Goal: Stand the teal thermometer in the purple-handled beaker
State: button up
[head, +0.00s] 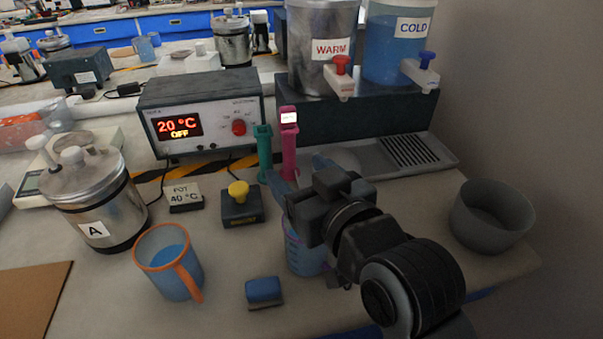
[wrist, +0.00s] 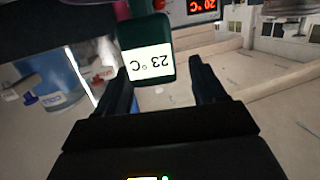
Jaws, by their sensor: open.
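The teal thermometer (head: 265,152) stands upright beside a pink thermometer in the head view, at the front of the dark tank stand. In the wrist view its teal head (wrist: 148,35) shows an upside-down 23 °C label and appears between the open fingers of my gripper (wrist: 158,68). Contact with the fingers cannot be told.
The pink thermometer (head: 289,150) is close to the teal one. An orange-handled beaker (head: 155,240) stands at front left, with a blue block (head: 264,291) to its right. A yellow-knobbed box (head: 241,208), a 20 °C controller (head: 200,112) and a grey bowl (head: 490,225) stand around.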

jog(key=v, duration=0.7)
jog(key=shift+s+d, duration=0.15)
jog(key=shift+s, duration=0.15)
dwell(0.6)
jog(key=s+d+f+m+t+h, duration=0.1)
jog(key=s+d+f+m+h, duration=0.35)
jog(key=s+d+f, duration=0.75)
jog(key=s+d+m+h, duration=0.1)
jog(key=s+d+h, duration=0.1)
jog(key=s, duration=0.7)
jog(key=s+d+r+h, duration=0.1)
jog(key=s+d+h, duration=0.1)
jog(key=s+d, duration=0.3)
jog(key=s, duration=0.4)
jog(key=shift+s+d+r+m, duration=0.3)
jog(key=shift+s+m, duration=0.05)
jog(key=shift+s, duration=0.05)
